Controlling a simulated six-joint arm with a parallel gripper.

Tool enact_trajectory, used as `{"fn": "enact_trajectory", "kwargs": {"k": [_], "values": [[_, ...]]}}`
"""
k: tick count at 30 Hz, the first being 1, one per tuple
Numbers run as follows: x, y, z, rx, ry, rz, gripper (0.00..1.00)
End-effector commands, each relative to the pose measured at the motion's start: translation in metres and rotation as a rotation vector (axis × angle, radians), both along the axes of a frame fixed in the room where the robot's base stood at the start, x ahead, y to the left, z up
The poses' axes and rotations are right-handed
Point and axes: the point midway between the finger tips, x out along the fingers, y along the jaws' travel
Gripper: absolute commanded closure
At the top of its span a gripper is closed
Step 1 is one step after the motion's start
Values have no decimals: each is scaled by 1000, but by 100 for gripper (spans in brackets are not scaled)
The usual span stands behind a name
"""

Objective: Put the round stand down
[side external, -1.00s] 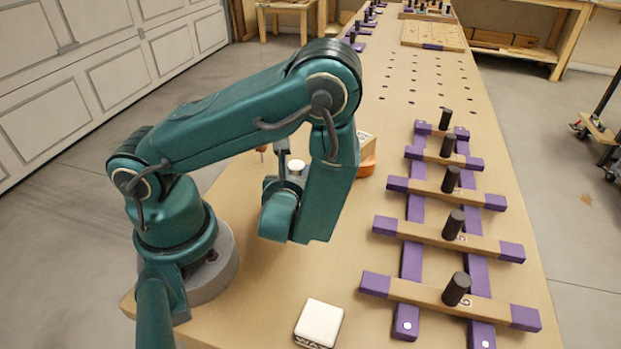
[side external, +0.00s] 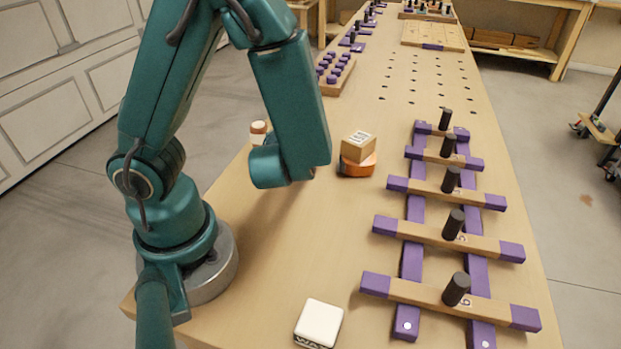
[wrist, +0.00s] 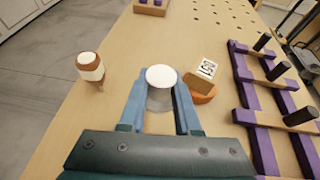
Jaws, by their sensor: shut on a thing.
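The round stand (wrist: 161,78) shows in the wrist view as a short grey cylinder with a white round top. My gripper (wrist: 161,95) is shut on it, with one blue finger on each side. Its white top faces the camera. In the side view my forearm and wrist hide the stand and the fingers. I cannot tell whether the stand's underside touches the bench.
A wooden block on an orange base (side external: 357,165) stands just right of the stand. A brown and white peg-like piece (wrist: 91,68) is to the left. A white square block (side external: 319,322), a purple-ended rack (side external: 452,240) and a knobbed wooden tray (side external: 337,75) share the bench.

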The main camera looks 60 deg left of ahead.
Motion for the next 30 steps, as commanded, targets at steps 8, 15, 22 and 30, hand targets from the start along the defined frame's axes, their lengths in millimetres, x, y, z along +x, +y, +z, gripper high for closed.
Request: {"fn": "enact_trajectory", "kwargs": {"k": [8,15,22,30], "values": [[26,46,3,-12,-4,-30,100],[19,108,7,-3,0,36,100],[-11,164,13,10,3,153,100],[-42,193,14,15,-1,275,100]]}}
